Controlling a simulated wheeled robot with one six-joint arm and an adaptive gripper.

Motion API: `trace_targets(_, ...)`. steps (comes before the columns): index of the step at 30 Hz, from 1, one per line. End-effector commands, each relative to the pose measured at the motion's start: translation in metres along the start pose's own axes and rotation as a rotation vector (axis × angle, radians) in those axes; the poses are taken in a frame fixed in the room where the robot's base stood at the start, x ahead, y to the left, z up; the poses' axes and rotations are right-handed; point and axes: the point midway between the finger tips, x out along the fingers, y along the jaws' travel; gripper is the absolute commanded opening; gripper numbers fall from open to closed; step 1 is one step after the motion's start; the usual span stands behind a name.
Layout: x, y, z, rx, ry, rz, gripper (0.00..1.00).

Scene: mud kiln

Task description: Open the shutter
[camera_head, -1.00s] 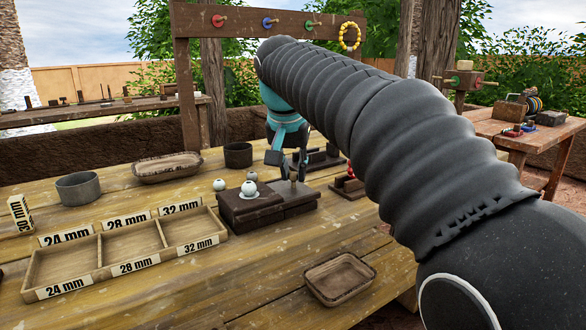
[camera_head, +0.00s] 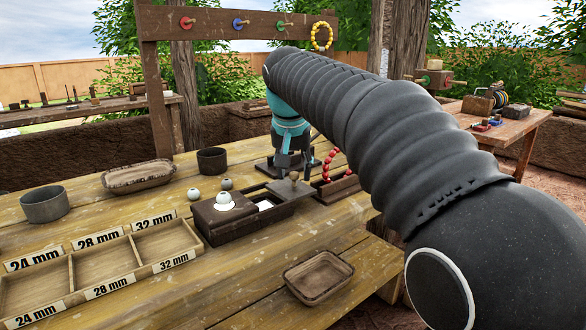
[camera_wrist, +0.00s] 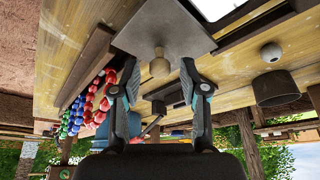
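The shutter (camera_head: 289,188) is a flat grey-brown plate on the right part of a dark wooden box (camera_head: 222,225). A bright white opening (camera_head: 265,205) shows to the left of the plate. In the wrist view the shutter (camera_wrist: 180,32) carries a small wooden knob (camera_wrist: 159,66), and the bright opening shows at the top edge. My gripper (camera_wrist: 160,78) is open, with one finger on each side of the knob and a gap on both sides. In the head view my gripper (camera_head: 292,172) is over the plate, its fingertips partly hidden.
A labelled tray (camera_head: 133,247) is at the left, an empty small tray (camera_head: 318,277) in front. Red beads (camera_head: 328,164) stand close right of my gripper. A dark cup (camera_head: 212,160) stands behind.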

Motion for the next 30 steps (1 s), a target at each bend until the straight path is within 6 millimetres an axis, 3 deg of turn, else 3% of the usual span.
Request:
trace_targets(11,-0.007,0.0,-0.001,0.0,0.002,-0.001,0.47)
trace_targets(24,-0.085,-0.001,-0.001,0.0,0.004,-0.001,0.47)
trace_targets(30,-0.111,-0.001,-0.001,0.0,0.002,0.0,0.47)
